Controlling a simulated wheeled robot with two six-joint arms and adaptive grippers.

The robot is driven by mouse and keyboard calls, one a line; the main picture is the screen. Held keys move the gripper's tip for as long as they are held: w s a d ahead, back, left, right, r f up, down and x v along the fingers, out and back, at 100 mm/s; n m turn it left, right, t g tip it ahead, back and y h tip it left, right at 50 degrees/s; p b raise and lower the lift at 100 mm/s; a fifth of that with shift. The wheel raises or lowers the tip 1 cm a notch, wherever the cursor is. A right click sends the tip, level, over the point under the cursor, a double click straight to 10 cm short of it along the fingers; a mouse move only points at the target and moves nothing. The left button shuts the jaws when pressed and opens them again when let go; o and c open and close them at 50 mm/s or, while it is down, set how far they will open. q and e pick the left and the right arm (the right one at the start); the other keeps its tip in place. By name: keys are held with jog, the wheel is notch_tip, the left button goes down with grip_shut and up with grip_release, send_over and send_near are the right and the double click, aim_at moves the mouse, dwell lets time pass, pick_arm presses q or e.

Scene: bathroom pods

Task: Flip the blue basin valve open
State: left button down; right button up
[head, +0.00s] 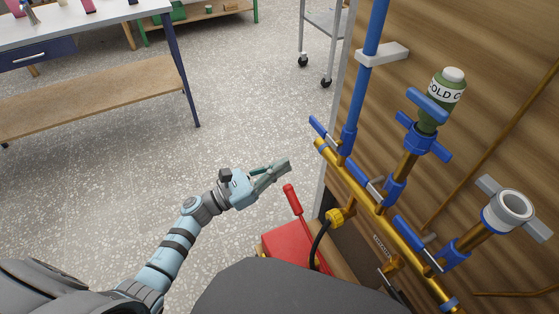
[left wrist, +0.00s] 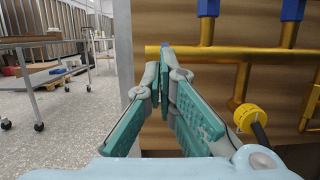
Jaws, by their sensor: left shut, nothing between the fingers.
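Several blue lever valves sit along a brass pipe (head: 395,237) on the wooden wall at the right of the head view. One lever (head: 322,130) is at the pipe's far end, one (head: 366,183) in the middle and one (head: 411,238) nearer. I cannot tell which is the basin valve. My left gripper (head: 285,165) is shut and empty, left of the far lever and apart from it. In the left wrist view, its fingertips (left wrist: 165,62) appear in front of the brass pipe's left end (left wrist: 153,52). My right gripper is not in view.
A red box (head: 284,244), a red-handled tool (head: 292,199) and a yellow fitting (head: 335,217) with a black cable lie below the pipe. A green bottle (head: 441,97) stands above the valves. A workbench (head: 90,95) is at the left. The floor between is clear.

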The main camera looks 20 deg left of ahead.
aim_at(323, 133)
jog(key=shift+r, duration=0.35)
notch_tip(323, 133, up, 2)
jog(key=shift+p, duration=1.25)
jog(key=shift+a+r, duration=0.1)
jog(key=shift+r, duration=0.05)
pick_arm(q)
jog(key=w+d+r, duration=0.5)
jog(key=shift+r, duration=0.4)
jog(key=shift+f, duration=0.1)
jog(key=shift+a+m, duration=0.1)
jog(key=shift+m, duration=0.2)
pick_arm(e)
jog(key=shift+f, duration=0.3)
